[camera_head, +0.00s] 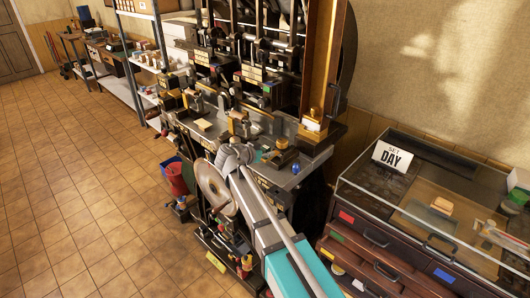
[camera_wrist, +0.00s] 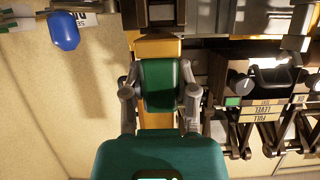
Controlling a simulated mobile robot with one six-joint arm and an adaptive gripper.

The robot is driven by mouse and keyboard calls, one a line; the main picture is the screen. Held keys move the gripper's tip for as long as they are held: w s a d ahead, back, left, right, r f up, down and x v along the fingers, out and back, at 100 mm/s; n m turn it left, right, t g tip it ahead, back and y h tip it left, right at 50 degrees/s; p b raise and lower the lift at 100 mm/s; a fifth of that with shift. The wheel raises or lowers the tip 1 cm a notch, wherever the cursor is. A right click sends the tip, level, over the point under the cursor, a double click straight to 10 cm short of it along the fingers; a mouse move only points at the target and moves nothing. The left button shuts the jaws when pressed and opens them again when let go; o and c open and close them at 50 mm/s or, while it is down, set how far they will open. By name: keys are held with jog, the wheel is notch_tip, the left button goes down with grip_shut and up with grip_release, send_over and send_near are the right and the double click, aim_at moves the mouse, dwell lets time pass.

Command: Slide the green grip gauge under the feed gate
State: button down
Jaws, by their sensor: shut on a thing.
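In the wrist view, my gripper (camera_wrist: 161,92) has its two grey fingers on either side of a green grip (camera_wrist: 161,76) and is shut on it. A yellow brass-coloured block (camera_wrist: 157,46) adjoins the far end of the grip and looks like part of the gauge. More yellow shows between the grip and my palm. In the head view, my arm reaches to the front of the dark press (camera_head: 285,125), and its wrist hides the gripper and gauge. I cannot tell which part of the press is the feed gate.
In the wrist view, a black housing with level labels (camera_wrist: 268,100) and dark linkages lie to the right; a blue knob (camera_wrist: 63,31) is at upper left. In the head view, a glass-topped cabinet (camera_head: 400,148) stands right of the press, and open tiled floor (camera_head: 75,195) is left.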

aim_at(265, 160)
jog(key=shift+s+a, duration=0.1)
jog(key=shift+a, duration=0.15)
jog(key=shift+f, duration=0.25)
jog(key=shift+f+b, duration=1.6)
jog(key=shift+b, duration=0.2)
jog(key=shift+w+d, duration=0.65)
jog(key=shift+w, duration=0.2)
jog(key=shift+w+d, duration=0.65)
jog(key=shift+w, duration=0.15)
jog(key=shift+w+d, duration=0.1)
jog(key=shift+c, duration=1.5)
grip_release()
